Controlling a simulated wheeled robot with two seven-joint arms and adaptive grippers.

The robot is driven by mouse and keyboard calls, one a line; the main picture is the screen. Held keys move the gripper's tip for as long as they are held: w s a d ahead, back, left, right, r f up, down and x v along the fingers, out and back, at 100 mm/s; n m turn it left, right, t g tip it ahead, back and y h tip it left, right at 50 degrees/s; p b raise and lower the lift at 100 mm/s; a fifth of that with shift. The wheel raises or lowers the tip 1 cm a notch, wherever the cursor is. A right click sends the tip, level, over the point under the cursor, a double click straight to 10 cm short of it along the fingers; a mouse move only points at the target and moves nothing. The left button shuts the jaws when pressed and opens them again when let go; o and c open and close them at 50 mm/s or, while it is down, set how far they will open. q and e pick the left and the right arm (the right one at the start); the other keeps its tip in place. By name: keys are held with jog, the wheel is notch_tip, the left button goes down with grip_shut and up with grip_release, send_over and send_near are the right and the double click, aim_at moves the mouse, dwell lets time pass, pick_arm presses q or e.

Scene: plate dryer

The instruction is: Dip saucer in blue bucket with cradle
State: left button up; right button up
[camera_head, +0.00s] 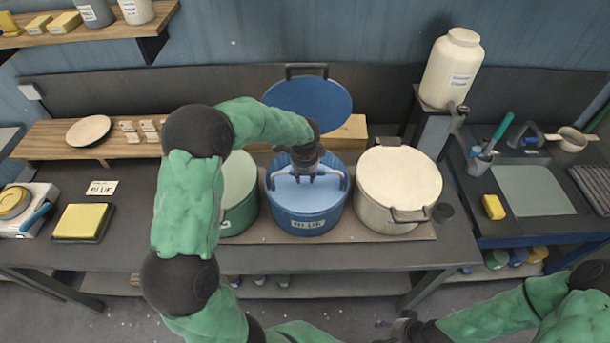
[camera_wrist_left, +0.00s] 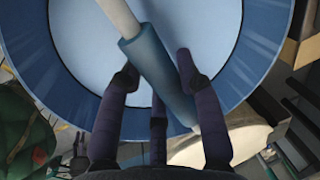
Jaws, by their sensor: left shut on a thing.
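The blue bucket (camera_head: 305,208) stands open in the middle of the bench, with light blue liquid inside; its rim also shows in the wrist view (camera_wrist_left: 50,95). My left gripper (camera_head: 305,178) is over the bucket and shut on the cradle's blue grip (camera_wrist_left: 155,72), from which a pale rod extends. The cradle's lower part is hidden, and I cannot tell whether it holds a saucer. A pale round saucer (camera_head: 88,130) lies on the wooden board at left. My right gripper (camera_head: 400,326) is low at the bottom, away from the bench; its finger state is unclear.
A green bucket (camera_head: 238,190) stands left of the blue one, partly behind my left arm. A cream bucket (camera_head: 398,185) stands close on its right. The blue lid (camera_head: 308,103) is upright behind. A yellow sponge (camera_head: 83,221) and BLUE card (camera_head: 101,188) lie at left.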

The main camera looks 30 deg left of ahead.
pick_arm(q)
notch_tip(320, 180, up, 16)
jog(key=p, duration=1.1)
dwell(1.5)
jog(key=shift+f, duration=0.15)
dwell(1.6)
